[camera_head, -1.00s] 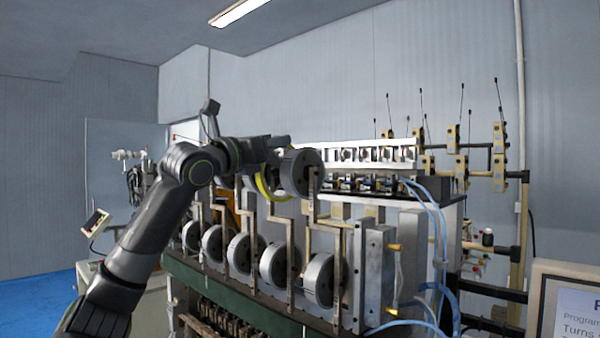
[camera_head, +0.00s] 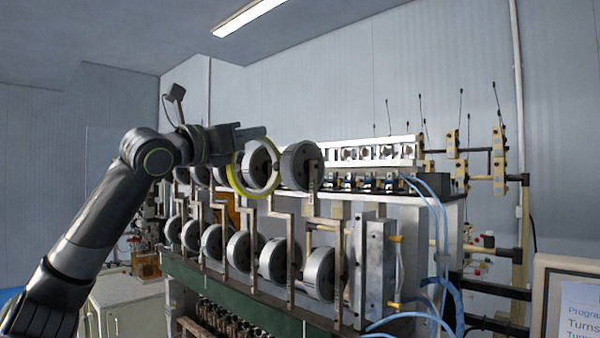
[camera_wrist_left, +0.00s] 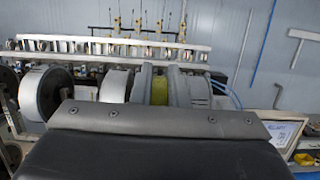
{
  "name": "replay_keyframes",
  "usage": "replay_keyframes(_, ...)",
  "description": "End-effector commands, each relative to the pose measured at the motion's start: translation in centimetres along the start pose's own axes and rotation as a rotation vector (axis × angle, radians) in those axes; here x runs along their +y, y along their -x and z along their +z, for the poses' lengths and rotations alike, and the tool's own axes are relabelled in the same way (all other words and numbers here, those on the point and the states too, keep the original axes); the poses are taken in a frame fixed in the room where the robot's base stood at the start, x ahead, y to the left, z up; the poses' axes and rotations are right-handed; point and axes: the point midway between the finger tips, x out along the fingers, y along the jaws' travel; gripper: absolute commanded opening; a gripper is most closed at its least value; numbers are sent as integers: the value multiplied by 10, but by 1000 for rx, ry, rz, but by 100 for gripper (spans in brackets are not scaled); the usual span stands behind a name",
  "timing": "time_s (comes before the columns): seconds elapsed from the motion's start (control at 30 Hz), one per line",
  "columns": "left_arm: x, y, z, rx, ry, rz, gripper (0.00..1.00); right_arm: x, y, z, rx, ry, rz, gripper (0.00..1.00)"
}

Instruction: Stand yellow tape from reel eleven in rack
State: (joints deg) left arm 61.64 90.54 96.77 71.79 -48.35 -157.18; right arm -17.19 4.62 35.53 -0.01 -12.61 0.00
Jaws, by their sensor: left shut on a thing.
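The yellow tape (camera_head: 235,183) is a thin ring held upright in my left gripper (camera_head: 250,134), high at the upper row of reels. In the left wrist view the tape (camera_wrist_left: 159,92) shows as a yellow band between the two grey fingers of the left gripper (camera_wrist_left: 160,75), which are shut on it. In the head view a grey reel (camera_head: 262,164) shows through the ring; I cannot tell whether the ring still overlaps it. Another upper reel (camera_head: 302,166) is close on the right. No reel number is readable, and I cannot make out the rack. My right gripper is out of view.
A lower row of reels (camera_head: 319,273) and upright metal brackets (camera_head: 338,270) line the winder's front. Blue hoses (camera_head: 440,225) hang at its right end. A screen (camera_head: 575,310) stands at lower right. The air above the upper reels is free.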

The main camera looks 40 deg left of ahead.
Motion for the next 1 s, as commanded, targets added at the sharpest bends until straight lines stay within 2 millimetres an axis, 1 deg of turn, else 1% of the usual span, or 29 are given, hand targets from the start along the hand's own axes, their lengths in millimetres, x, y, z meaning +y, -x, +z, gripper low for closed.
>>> replay_keyframes(0.03, 0, 5, -1, -1, -2, 2, 0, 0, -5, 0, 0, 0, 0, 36)
replay_keyframes(1.0, 0, 70, 16, -1, 0, 2, 0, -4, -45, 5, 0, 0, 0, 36)
